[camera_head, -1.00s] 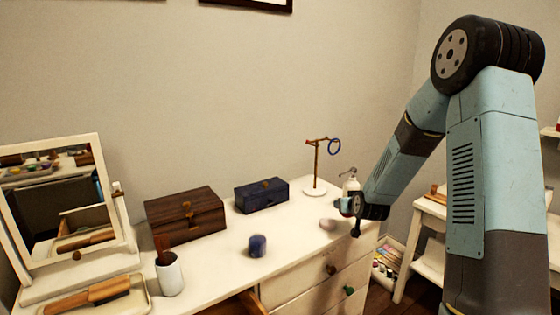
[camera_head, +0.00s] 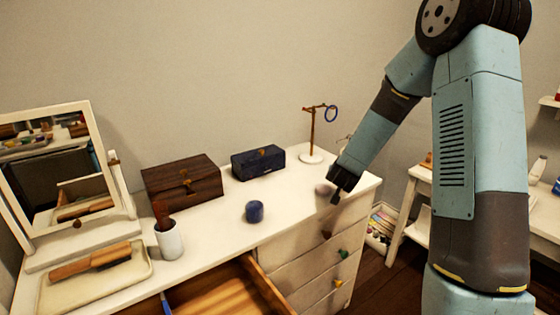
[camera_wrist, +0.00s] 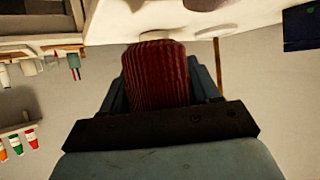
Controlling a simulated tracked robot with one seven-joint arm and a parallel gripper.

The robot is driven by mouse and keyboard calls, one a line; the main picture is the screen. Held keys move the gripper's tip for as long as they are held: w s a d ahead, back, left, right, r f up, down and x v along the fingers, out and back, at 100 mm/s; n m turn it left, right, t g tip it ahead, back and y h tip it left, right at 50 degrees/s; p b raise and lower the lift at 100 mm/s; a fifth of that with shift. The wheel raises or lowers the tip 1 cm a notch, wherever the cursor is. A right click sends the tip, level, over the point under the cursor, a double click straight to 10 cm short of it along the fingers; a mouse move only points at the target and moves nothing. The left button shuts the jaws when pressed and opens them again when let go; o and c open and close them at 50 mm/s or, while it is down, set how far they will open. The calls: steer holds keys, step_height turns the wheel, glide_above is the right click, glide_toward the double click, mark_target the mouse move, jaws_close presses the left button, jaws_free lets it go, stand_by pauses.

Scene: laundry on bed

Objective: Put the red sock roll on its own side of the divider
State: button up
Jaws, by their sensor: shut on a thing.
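The ribbed dark red sock roll (camera_wrist: 157,75) is held between the fingers of my gripper (camera_wrist: 160,92) in the wrist view. In the head view my gripper (camera_head: 340,188) is over the right end of the white dresser top, and the red roll cannot be made out there. The open drawer (camera_head: 225,292) shows a bare wooden floor at the bottom of the head view. A small blue piece (camera_head: 166,303) shows at its left edge; I cannot tell whether it is a divider.
A dark blue roll (camera_head: 254,211) stands on the dresser top (camera_head: 215,235). Behind are a brown box (camera_head: 182,182), a navy box (camera_head: 258,163) and a ring stand (camera_head: 311,158). A white cup (camera_head: 169,240), brush tray (camera_head: 100,280) and mirror (camera_head: 65,165) are left.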

steer(key=s+a+r+n+g+y, duration=0.1)
steer(key=s+a+r+n+y, duration=0.45)
steer(key=a, duration=0.35)
steer(key=s+a+r+n+g+y, duration=0.1)
steer(key=s+a+r+n+y, duration=0.4)
steer(key=a, duration=0.3)
steer(key=s+a+f+n+g+y, duration=0.2)
steer(key=s+a+n+g+y, duration=0.1)
steer(key=s, duration=0.6)
steer(key=shift+s+a+f+n, duration=0.25)
steer(key=shift+s+a+n, duration=0.1)
steer(key=shift+n, duration=0.1)
steer(key=shift+w, duration=0.1)
steer(key=w+f, duration=0.3)
steer(key=w, duration=0.1)
steer(key=w+f, duration=0.2)
steer(key=w, duration=0.2)
steer(key=w+f, duration=0.3)
steer(key=w, duration=0.1)
steer(key=shift+w+a+f, duration=0.3)
steer(key=shift+w+a, duration=0.05)
steer(key=shift+a, duration=0.05)
steer(key=shift+w+f, duration=0.35)
steer(key=shift+f, duration=0.1)
steer(key=shift+w+f, duration=0.15)
steer(key=shift+f, duration=0.65)
steer(key=shift+w+f, duration=0.1)
steer(key=shift+f, duration=0.7)
